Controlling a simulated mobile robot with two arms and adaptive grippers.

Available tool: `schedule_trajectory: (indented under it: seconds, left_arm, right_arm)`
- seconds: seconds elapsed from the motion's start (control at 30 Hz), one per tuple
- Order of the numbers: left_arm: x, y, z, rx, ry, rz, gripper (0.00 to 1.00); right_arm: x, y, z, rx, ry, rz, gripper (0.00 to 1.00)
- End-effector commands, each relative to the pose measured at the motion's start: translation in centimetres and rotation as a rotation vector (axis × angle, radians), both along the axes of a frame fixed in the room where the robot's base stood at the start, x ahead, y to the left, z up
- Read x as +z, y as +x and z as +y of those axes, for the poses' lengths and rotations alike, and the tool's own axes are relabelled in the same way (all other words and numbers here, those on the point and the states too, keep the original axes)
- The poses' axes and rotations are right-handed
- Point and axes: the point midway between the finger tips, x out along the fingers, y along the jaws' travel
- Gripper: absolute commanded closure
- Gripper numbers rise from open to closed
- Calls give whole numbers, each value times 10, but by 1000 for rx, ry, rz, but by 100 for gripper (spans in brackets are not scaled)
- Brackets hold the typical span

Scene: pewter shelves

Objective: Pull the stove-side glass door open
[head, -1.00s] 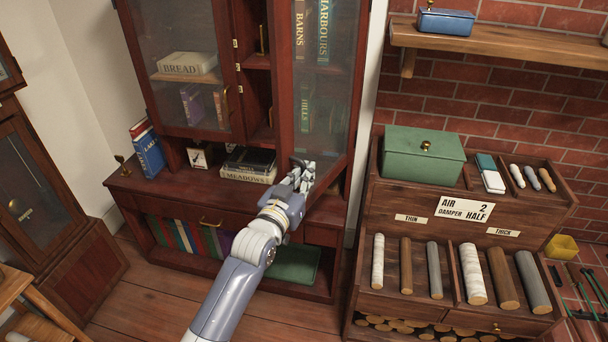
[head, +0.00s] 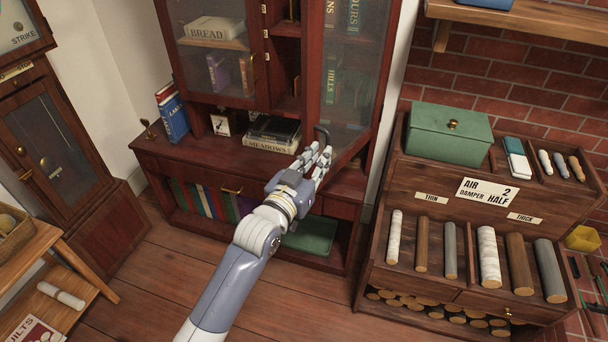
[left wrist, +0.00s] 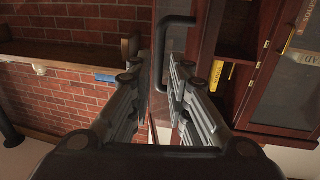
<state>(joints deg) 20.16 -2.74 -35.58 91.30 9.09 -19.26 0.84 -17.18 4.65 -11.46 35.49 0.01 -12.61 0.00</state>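The stove-side glass door (head: 349,85) is the right door of the dark red bookcase, beside the brick wall. Its lower edge slants out toward me, so it looks ajar. Its dark bar handle (head: 322,134) shows just above my left gripper (head: 322,150). In the left wrist view the handle (left wrist: 161,48) lies along the gap between the two fingers of the gripper (left wrist: 160,85). The fingers stand apart and do not visibly clamp it. I cannot tell whether either finger touches it. My right gripper is not in view.
A wooden log stand (head: 440,236) with a green box (head: 448,134) stands close on the right. The left glass door (head: 214,60) is closed. A clock case (head: 60,150) and small table (head: 30,250) are at left. Floor (head: 160,285) in front is clear.

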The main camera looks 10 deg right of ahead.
Motion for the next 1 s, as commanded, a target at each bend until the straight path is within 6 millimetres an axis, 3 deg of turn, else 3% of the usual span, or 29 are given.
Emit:
schedule_trajectory:
  seconds: [0.2,0.4,0.77,0.8,0.9,0.97,1.0]
  left_arm:
    - [-1,-31,25,1,1,2,83]
    - [-1,-49,39,1,1,2,83]
    - [-1,-54,43,1,0,2,83]
    - [-1,-54,43,1,0,2,83]
    - [-10,-52,45,8,7,15,83]
    - [-31,-49,50,22,22,43,83]
    - [-51,-46,55,36,36,72,83]
  right_arm:
    - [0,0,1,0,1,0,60]
    - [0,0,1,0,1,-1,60]
    - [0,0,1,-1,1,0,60]
    - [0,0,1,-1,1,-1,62]
    - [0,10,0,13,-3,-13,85]
    - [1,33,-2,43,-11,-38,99]
    - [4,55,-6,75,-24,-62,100]
